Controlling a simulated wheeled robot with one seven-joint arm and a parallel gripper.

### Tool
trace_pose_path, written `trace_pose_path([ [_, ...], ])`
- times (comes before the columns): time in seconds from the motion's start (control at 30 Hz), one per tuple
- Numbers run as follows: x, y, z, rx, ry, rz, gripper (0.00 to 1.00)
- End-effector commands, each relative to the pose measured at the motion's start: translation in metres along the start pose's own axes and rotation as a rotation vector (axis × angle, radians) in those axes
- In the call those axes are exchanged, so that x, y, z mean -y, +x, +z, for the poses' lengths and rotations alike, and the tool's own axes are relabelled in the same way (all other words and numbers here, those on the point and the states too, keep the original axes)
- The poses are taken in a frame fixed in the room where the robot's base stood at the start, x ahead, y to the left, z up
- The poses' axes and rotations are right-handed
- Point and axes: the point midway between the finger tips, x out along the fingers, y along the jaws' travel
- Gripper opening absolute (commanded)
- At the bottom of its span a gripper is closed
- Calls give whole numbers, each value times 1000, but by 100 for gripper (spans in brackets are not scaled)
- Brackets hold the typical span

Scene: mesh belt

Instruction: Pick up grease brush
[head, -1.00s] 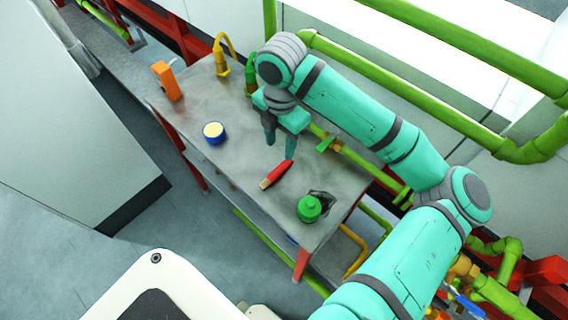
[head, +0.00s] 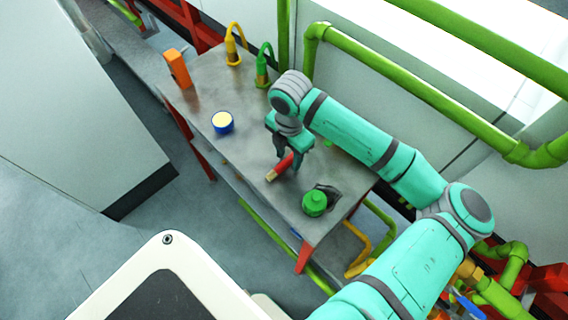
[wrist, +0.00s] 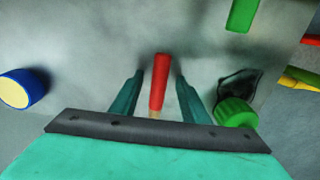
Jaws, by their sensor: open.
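The grease brush (head: 282,166) lies on the grey metal table, with a red handle and a tan end. In the wrist view its red handle (wrist: 159,82) points away from my gripper, and its tan end is partly hidden by the gripper body. My gripper (head: 287,164) is low over the brush. In the wrist view the two fingers of my gripper (wrist: 160,85) stand apart, one on each side of the handle, with a gap on both sides. Whether the fingertips touch the table cannot be told.
On the table (head: 205,95) stand a blue tin with a cream top (head: 223,122), a green container (head: 314,203) beside a dark patch (wrist: 238,84), an orange block (head: 177,69), and yellow (head: 234,45) and green (head: 263,66) hooked items. Green pipes (head: 420,98) run behind.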

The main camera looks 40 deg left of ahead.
Motion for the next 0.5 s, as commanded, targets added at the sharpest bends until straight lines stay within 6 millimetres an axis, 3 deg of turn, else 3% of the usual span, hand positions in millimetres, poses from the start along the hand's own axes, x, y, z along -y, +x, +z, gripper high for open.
trace_pose_path([
  [0.27, 0, 3, 0, 0, 0, 0, 42],
  [0.43, 0, 3, 0, 0, 1, 0, 1],
  [0.5, 0, 3, 0, 0, 1, 0, 0],
])
